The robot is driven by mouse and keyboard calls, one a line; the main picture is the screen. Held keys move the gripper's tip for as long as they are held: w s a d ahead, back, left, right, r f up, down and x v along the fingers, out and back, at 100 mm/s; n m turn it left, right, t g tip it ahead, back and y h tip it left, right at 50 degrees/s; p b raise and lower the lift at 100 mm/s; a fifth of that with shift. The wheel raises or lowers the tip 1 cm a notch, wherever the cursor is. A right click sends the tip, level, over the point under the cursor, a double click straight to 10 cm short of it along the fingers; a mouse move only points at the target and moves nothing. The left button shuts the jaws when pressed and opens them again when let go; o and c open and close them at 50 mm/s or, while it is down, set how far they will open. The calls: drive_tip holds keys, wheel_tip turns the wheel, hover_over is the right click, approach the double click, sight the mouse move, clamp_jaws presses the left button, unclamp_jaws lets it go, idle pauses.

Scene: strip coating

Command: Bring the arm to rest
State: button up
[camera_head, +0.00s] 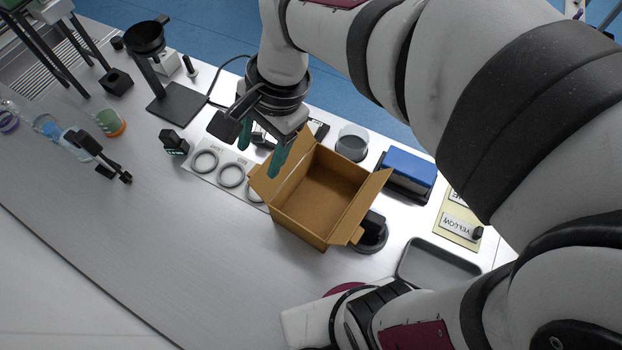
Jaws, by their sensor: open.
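My gripper (261,150) hangs from my white arm near the top centre of the head camera view. Its two green fingers are apart with nothing visible between them. It is above the left rear edge of an open cardboard box (318,196). The lower finger overlaps the box's left flap in the picture; I cannot tell whether it touches. The visible inside of the box is empty. My arm's large links cover the right side of the view.
A funnel stand (178,104) and small black holders stand at the left rear. Rings (231,175) lie on a marked sheet left of the box. A blue-topped box (408,168), a round container (352,143) and a grey tray (437,263) are to its right. The front left table is clear.

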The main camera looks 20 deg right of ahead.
drive_tip(key=s+d+f+n, duration=0.1)
drive_tip(key=s+d+n, duration=0.1)
drive_tip(key=s, duration=0.5)
drive_tip(key=s+d+f+n+g+h, duration=0.1)
drive_tip(key=s+d+f+n, duration=0.1)
drive_tip(key=s, duration=0.5)
drive_tip(key=shift+d+n, duration=0.5)
drive_tip(key=shift+n, duration=0.4)
